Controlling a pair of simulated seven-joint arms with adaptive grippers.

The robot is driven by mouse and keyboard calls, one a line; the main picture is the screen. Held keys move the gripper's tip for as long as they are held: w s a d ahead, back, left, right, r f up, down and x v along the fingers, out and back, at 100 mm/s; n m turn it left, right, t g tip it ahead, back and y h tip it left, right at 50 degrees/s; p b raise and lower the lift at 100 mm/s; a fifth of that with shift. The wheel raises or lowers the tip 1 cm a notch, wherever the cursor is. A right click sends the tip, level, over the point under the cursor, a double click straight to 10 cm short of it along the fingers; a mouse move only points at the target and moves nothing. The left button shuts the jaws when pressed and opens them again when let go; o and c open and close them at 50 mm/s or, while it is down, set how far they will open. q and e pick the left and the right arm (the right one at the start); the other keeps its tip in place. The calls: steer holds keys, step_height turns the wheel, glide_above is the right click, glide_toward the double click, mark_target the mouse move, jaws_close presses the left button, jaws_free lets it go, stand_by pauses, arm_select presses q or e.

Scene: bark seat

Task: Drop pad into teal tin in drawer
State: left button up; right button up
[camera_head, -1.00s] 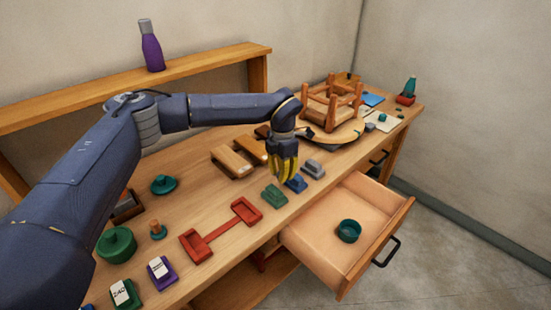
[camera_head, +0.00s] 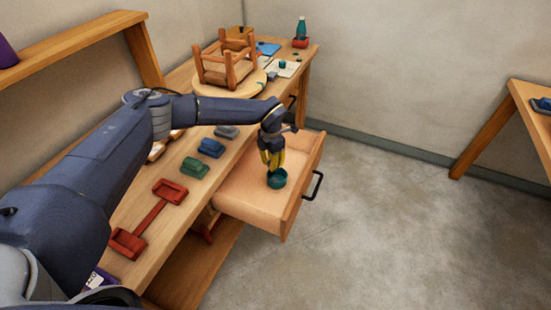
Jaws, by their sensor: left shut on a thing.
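The teal tin (camera_head: 277,179) is a small round open cup standing in the pulled-out wooden drawer (camera_head: 240,206). My left gripper (camera_head: 272,168) has yellow fingers pointing down, right over the tin and overlapping its back rim in the picture. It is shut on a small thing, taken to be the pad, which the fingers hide. I cannot tell whether the fingertips are inside the tin or just above it. My right gripper is not in view.
Green (camera_head: 194,167), blue (camera_head: 211,148) and grey blocks (camera_head: 227,132) lie on the bench behind the drawer. A red two-ended tray (camera_head: 150,220) lies nearer. An upturned wooden stool (camera_head: 226,62) stands farther back. Open floor lies right of the drawer.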

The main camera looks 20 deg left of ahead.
arm_select(q)
steer(key=shift+w+d+f, duration=0.1)
steer(key=shift+d+f, duration=0.1)
steer(key=shift+f, duration=2.95)
steer(key=o, duration=0.8)
step_height(320, 180, up, 12)
